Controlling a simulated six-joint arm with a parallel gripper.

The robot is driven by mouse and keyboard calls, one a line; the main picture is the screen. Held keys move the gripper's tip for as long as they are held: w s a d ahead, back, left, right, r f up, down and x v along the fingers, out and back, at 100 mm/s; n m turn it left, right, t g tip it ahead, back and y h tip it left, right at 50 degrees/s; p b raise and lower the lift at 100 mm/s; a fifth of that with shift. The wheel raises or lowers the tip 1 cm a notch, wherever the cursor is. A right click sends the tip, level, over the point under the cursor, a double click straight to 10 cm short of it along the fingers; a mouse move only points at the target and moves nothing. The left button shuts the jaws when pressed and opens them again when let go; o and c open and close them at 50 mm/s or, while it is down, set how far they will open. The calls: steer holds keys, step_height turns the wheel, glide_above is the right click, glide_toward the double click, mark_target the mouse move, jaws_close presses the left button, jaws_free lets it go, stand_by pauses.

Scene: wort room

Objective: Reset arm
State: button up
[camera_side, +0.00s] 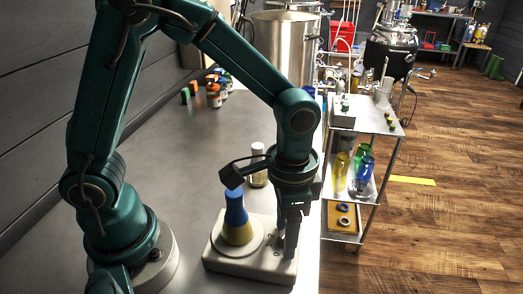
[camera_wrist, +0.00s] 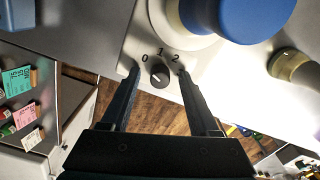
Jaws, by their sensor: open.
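My gripper (camera_side: 287,238) is open and empty, pointing down at the front right of a pale stirrer-like base (camera_side: 225,262). In the wrist view its two fingers (camera_wrist: 158,74) lie either side of a dark knob (camera_wrist: 159,77) marked 0, 1 and 2. Whether they touch the knob I cannot tell, and its exact setting is unclear. A flask with a blue upper part and yellow lower part (camera_side: 238,222) stands upright on the base's round plate, left of my gripper. Its blue part (camera_wrist: 235,12) fills the top of the wrist view.
A pale-capped vial (camera_side: 258,168) stands behind the flask. Several small bottles (camera_side: 213,93) sit further back on the grey bench (camera_side: 175,125), clear in the middle. A shelf cart (camera_side: 373,118) with coloured bottles stands right of the bench edge. A large steel vessel (camera_side: 285,50) is behind.

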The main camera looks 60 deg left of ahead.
steer(key=shift+m, duration=0.6)
